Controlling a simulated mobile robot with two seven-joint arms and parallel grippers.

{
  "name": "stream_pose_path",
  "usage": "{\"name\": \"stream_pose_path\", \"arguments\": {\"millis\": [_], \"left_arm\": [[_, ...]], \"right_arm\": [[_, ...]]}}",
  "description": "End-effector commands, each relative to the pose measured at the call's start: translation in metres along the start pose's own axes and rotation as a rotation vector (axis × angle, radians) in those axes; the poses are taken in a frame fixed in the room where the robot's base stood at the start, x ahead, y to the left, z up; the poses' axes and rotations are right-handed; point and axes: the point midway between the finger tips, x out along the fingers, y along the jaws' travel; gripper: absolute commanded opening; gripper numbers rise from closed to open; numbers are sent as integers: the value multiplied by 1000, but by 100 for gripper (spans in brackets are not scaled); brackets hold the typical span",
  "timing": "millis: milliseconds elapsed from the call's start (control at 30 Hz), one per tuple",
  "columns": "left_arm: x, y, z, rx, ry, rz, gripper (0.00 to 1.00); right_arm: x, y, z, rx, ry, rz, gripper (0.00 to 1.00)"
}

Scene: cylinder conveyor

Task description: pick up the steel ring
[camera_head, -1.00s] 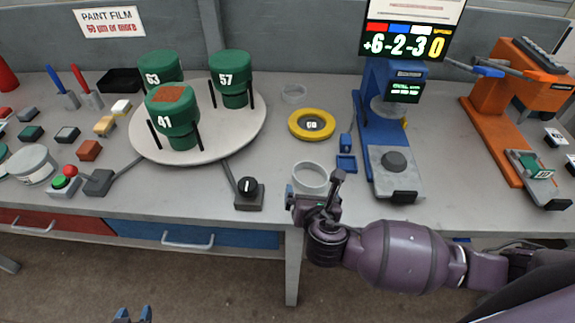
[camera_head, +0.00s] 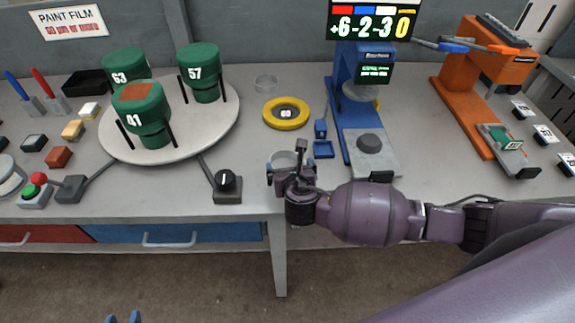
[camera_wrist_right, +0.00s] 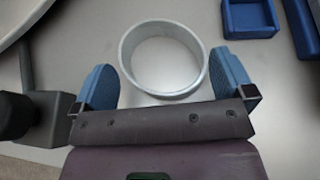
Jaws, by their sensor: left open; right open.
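The steel ring (camera_head: 284,154) stands on the grey table near its front edge, partly hidden behind my right gripper in the head view. In the right wrist view the open metal ring (camera_wrist_right: 160,29) lies ahead of and partly between the fingers. My right gripper (camera_head: 290,172) is open and empty at the near side of the ring. In the right wrist view its two blue fingers (camera_wrist_right: 168,82) are spread to the ring's left and right, with a gap on the left. My left gripper (camera_head: 123,319) is open and empty at the bottom edge, below the table front.
A blue tray (camera_head: 323,149) and blue gauge stand (camera_head: 357,120) are to the right. A black knob box (camera_head: 227,186) and round platform (camera_head: 215,124) with green drums are left.

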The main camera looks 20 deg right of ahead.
Motion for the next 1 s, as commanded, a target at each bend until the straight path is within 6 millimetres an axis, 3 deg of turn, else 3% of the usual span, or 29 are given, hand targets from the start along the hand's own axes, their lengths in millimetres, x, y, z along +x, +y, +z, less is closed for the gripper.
{"name": "stream_pose_path", "arguments": {"millis": [200, 500, 733, 1000], "left_arm": [[2, 0, 5, 1, -3, 0, 43], [2, 0, 5, 1, -4, 0, 43], [0, 0, 8, 0, -9, -1, 43], [-1, 0, 9, 0, -12, -1, 43]], "right_arm": [[26, 0, -1, 0, 0, 0, 100], [30, 0, -1, 1, 1, 1, 100], [30, 0, -1, 0, 1, 1, 67], [29, 0, 2, 1, -1, 1, 67]]}}
